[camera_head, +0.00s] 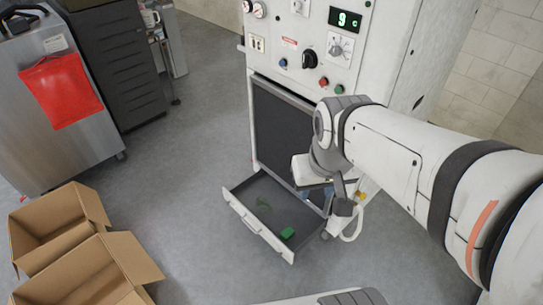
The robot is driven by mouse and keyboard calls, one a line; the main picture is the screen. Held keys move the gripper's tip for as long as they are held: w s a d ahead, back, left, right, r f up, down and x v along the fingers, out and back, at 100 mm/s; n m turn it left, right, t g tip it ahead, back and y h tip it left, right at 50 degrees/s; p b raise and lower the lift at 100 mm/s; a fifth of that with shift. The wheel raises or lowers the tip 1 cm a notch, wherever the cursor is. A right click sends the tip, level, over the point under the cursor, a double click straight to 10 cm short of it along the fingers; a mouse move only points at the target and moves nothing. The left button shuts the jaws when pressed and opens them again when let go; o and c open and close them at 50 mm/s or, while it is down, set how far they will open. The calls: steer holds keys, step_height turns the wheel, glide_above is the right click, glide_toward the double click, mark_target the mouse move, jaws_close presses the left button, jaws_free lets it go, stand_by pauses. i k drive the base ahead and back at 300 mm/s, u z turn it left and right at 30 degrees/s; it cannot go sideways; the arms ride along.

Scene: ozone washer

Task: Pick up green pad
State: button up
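A small bright green pad (288,233) lies in the front right part of an open drawer (257,220) at the foot of the white washer (400,50). A thin dark green item (265,205) lies farther back in the drawer; I cannot tell what it is. My arm reaches in from the right.
Two open cardboard boxes (95,275) stand at the lower left. A steel cabinet (50,110) with a red cloth (60,90) on it and a dark drawer unit (118,55) stand at the left. The grey floor (190,160) between them and the washer is clear.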

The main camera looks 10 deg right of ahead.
mark_target(287, 233)
steer(key=u, duration=2.7)
steer(key=k, duration=1.25)
steer(key=z, duration=1.8)
steer(key=i, duration=1)
steer(key=z, duration=0.1)
